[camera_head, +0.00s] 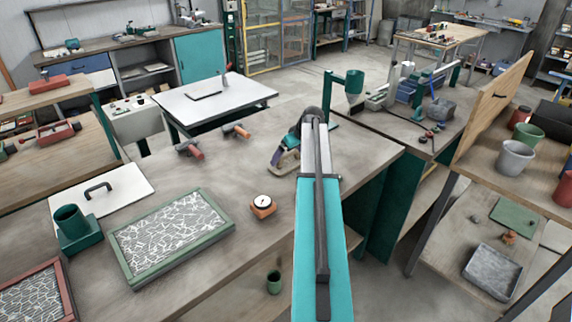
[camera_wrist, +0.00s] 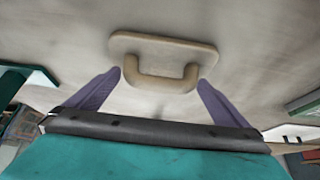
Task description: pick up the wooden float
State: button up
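The wooden float (camera_wrist: 150,43), a pale beige plate with an arched handle, lies flat on the worktable in the wrist view, just ahead of my gripper (camera_wrist: 160,78). The two purple fingers are spread wide, one on each side of the handle, with nothing between them but the view of the handle. Whether they touch the float cannot be told. In the head view the float (camera_head: 289,164) shows beside the end of my arm, partly hidden by my gripper (camera_head: 279,153).
A green stand (camera_head: 348,82) rises at the right. The tabletop around the float is mostly clear.

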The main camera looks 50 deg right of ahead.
jog(key=c, duration=0.8)
jog(key=shift+r, duration=0.15)
jog(key=shift+r+b, duration=0.9)
jog(key=shift+r, duration=0.7)
jog(key=s+a+b, duration=0.1)
jog(key=s+a, duration=0.1)
jog(key=s, duration=0.2)
jog(key=s+a+r+b, duration=0.1)
jog(key=s+a, duration=0.2)
jog(key=s, duration=0.2)
jog(key=s+a+b, duration=0.2)
jog(key=s, duration=0.3)
jog(key=shift+a+r, duration=0.3)
jog(key=shift+a, duration=0.05)
jog(key=shift+c, duration=0.2)
jog(key=shift+s, duration=0.1)
